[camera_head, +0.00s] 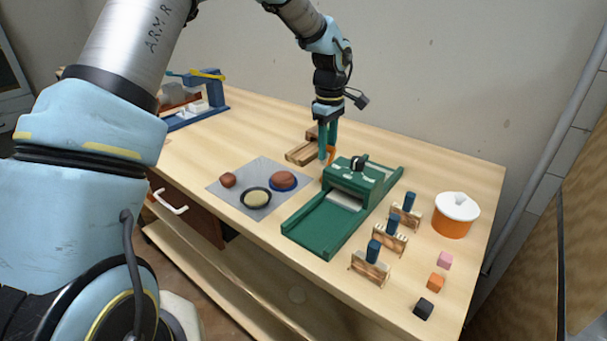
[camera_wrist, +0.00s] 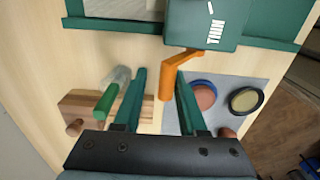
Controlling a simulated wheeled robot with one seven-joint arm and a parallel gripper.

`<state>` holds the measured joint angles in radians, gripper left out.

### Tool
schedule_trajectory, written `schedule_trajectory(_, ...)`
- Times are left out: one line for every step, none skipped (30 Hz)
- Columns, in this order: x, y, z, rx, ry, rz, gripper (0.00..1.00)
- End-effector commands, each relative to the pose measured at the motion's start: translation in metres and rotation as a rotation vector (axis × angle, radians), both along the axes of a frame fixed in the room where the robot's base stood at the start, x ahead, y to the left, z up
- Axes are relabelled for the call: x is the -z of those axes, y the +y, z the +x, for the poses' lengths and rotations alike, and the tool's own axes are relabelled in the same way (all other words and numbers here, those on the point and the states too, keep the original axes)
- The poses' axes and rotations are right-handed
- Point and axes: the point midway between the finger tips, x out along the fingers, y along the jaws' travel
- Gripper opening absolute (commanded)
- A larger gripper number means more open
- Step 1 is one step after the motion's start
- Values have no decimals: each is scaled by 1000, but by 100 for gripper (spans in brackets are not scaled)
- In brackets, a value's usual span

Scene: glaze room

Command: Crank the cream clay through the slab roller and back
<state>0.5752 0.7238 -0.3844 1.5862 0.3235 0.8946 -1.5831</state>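The green slab roller (camera_head: 325,222) stands on the table, with a dark knob on its housing; the wrist view shows its housing (camera_wrist: 200,22), marked "THIN". Its orange crank (camera_head: 331,153) sticks out at the back left side and shows clearly in the wrist view (camera_wrist: 169,80). My gripper (camera_head: 327,145) is down at the crank. In the wrist view its teal fingers (camera_wrist: 160,78) are apart, with the crank handle between their tips, nearer the right finger. The cream clay (camera_head: 256,199) lies in a dark round dish on the grey mat, left of the roller; it also shows in the wrist view (camera_wrist: 245,99).
The grey mat (camera_head: 225,194) also holds reddish clay (camera_head: 283,180) on a blue dish and a brown lump (camera_head: 228,180). Several blue-handled stands, small cubes and an orange jar (camera_head: 453,226) are right of the roller.

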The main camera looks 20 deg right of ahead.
Motion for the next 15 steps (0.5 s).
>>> schedule_trajectory(-1,0,0,0,0,-1,40)
schedule_trajectory(0,0,0,0,0,-1,40)
schedule_trajectory(0,0,0,0,0,-1,40)
schedule_trajectory(0,0,0,0,0,-1,40)
schedule_trajectory(0,0,0,0,0,-1,40)
schedule_trajectory(0,0,0,0,0,-1,40)
schedule_trajectory(0,0,0,0,0,0,40)
schedule_trajectory(0,0,0,0,0,0,40)
schedule_trajectory(1,-1,1,0,0,0,40)
schedule_trajectory(2,-1,1,0,0,-1,40)
schedule_trajectory(2,-2,1,0,0,-1,40)
schedule_trajectory(4,-3,2,0,0,-1,40)
schedule_trajectory(5,-5,3,0,0,-1,40)
schedule_trajectory(7,-6,3,0,0,-1,40)
schedule_trajectory(9,-7,4,0,0,-1,40)
